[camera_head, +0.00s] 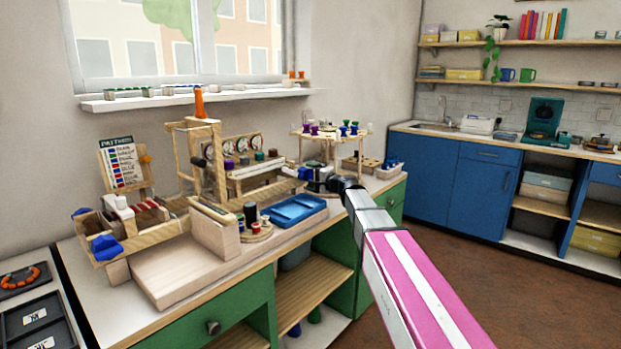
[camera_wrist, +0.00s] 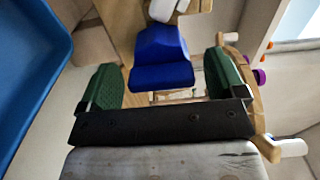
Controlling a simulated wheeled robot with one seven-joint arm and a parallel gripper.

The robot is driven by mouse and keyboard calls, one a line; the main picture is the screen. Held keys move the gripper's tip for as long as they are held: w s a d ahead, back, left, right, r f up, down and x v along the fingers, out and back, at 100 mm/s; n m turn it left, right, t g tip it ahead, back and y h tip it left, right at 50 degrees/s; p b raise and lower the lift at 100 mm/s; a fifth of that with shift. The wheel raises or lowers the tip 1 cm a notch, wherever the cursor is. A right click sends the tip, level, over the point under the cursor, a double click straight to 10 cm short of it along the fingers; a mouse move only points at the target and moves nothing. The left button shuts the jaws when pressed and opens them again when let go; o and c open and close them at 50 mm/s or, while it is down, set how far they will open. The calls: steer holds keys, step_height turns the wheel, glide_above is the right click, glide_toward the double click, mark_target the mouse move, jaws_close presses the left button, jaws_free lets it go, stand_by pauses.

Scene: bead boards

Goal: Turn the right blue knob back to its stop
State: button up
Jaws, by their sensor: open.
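The right blue knob (camera_wrist: 161,57) lies between the two green fingers of my gripper (camera_wrist: 160,70) in the wrist view. My gripper is open, and a gap shows on each side of the knob, so the fingers look apart from it. In the head view my gripper (camera_head: 320,184) is small and dark at the right end of the wooden frame, and a small blue patch beside it looks like this knob (camera_head: 304,173). Another blue knob (camera_head: 105,246) is at the frame's left end. The knob's exact turn angle cannot be told.
A blue tray (camera_head: 294,209) lies in front of my gripper and also shows in the wrist view (camera_wrist: 28,70). A wooden rack with purple and blue pegs (camera_head: 330,134) stands behind. A pattern card (camera_head: 122,163) stands at the left.

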steer(key=v, duration=1)
steer(key=shift+s+d, duration=0.15)
